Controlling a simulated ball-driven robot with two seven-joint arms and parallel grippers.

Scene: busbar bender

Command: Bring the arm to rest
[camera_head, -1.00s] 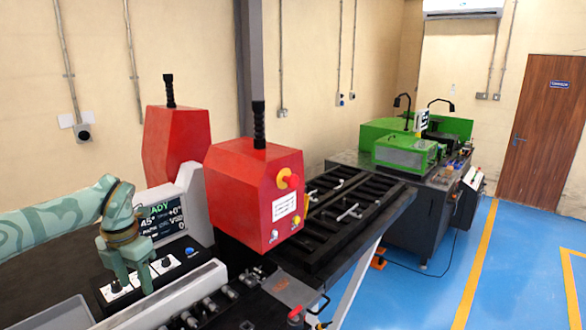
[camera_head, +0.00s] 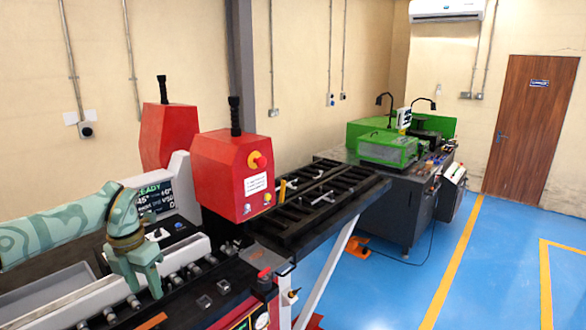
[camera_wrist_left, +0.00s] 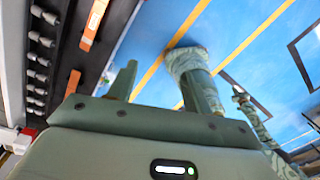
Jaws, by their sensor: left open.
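My left gripper (camera_head: 146,283) is open and empty in the head view. It hangs fingers down over the roller bed of the busbar bender (camera_head: 232,178), in front of the control panel. The display (camera_head: 152,197) on the bender is partly hidden by my left arm and shows green "READY" text. In the left wrist view my left gripper's two fingers (camera_wrist_left: 165,82) are spread apart with nothing between them. My right gripper is not in the head view.
A black slatted table (camera_head: 325,195) extends right from the bender. A green machine (camera_head: 390,148) stands on a dark bench behind it. An orange bar (camera_head: 152,321) lies near the front rollers. Blue floor (camera_head: 395,285) is clear at right.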

